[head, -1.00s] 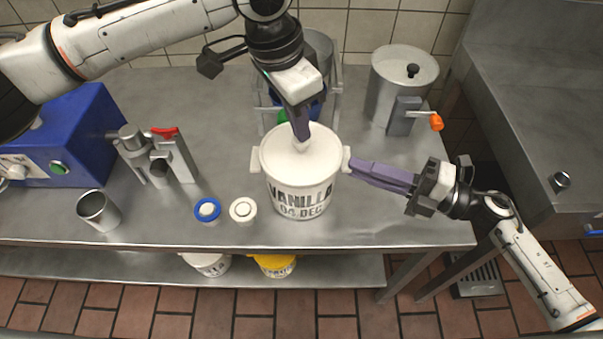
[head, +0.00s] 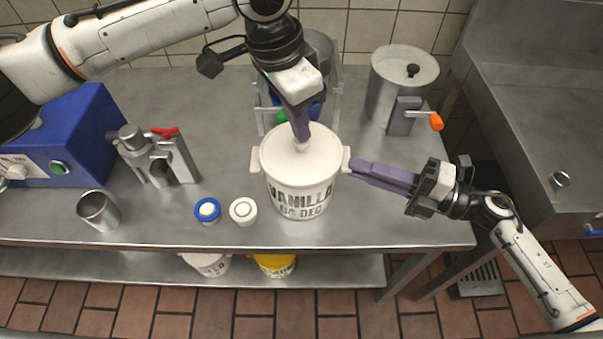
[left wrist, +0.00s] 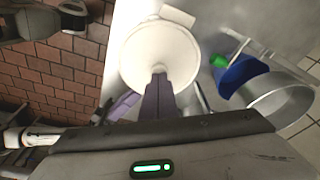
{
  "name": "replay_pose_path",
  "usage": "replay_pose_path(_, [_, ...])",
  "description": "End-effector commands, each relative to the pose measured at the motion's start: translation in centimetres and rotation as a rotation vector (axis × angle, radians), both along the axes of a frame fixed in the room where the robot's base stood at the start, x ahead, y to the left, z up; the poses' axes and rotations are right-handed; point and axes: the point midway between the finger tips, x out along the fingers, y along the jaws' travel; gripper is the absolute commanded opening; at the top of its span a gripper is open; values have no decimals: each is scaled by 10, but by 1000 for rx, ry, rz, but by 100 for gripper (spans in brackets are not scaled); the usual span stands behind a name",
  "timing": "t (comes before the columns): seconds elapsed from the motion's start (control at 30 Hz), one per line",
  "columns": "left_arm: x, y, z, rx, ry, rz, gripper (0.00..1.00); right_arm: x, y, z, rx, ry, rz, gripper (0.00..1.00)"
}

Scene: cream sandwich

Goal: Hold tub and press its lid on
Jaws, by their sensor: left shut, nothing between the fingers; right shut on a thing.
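The white tub (head: 302,200), printed "VANILLA 04 DEC", stands upright on the steel counter. Its white lid (head: 282,152) lies on top and looks level; whether it is fully seated I cannot tell. My left gripper (head: 302,140) is shut and empty, pointing down with its tips at the lid's centre knob. The lid (left wrist: 150,45) and my left gripper (left wrist: 158,78) also show in the left wrist view. My right gripper (head: 352,165) is shut on the tub's right side handle, which its fingers partly hide.
A steel press (head: 160,160), a blue machine (head: 75,140) and a cranked steel pot (head: 400,85) stand further off.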

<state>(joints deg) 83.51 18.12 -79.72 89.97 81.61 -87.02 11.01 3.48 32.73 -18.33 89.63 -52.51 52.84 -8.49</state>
Motion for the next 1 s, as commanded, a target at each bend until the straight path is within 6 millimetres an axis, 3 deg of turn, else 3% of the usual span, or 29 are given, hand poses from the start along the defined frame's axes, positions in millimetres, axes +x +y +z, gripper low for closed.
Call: replay_pose_path(1.0, [1,0,63,-1,-2,0,0,1,0,1,1,0,-1,0])
